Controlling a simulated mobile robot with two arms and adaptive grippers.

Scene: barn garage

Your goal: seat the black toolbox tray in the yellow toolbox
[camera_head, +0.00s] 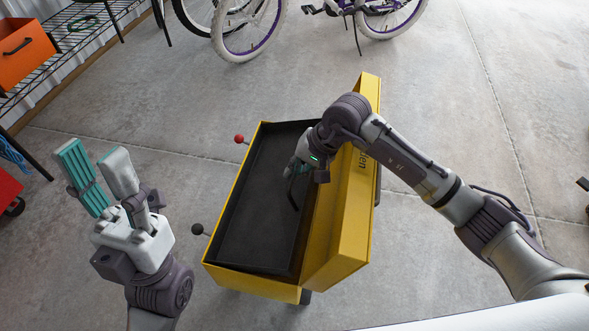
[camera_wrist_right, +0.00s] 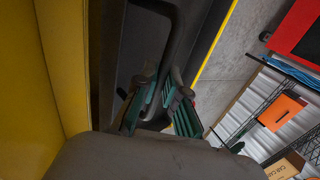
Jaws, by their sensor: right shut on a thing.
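The yellow toolbox (camera_head: 243,283) stands on the floor in the middle of the head view, its yellow lid (camera_head: 345,225) open on the right. The black tray (camera_head: 250,215) lies within the toolbox's opening; I cannot tell whether it sits fully down. My right gripper (camera_head: 294,180) reaches over the lid and is shut on the tray's black handle. In the right wrist view the gripper's green-padded fingers (camera_wrist_right: 160,98) are at the handle (camera_wrist_right: 181,45), and they partly hide it. My left gripper (camera_head: 94,165) is open and empty, left of the toolbox.
A red ball knob (camera_head: 239,139) and a black ball knob (camera_head: 197,229) stick out left of the toolbox. Bicycles (camera_head: 250,30) stand at the back. A wire shelf with an orange bin (camera_head: 22,50) is at the upper left.

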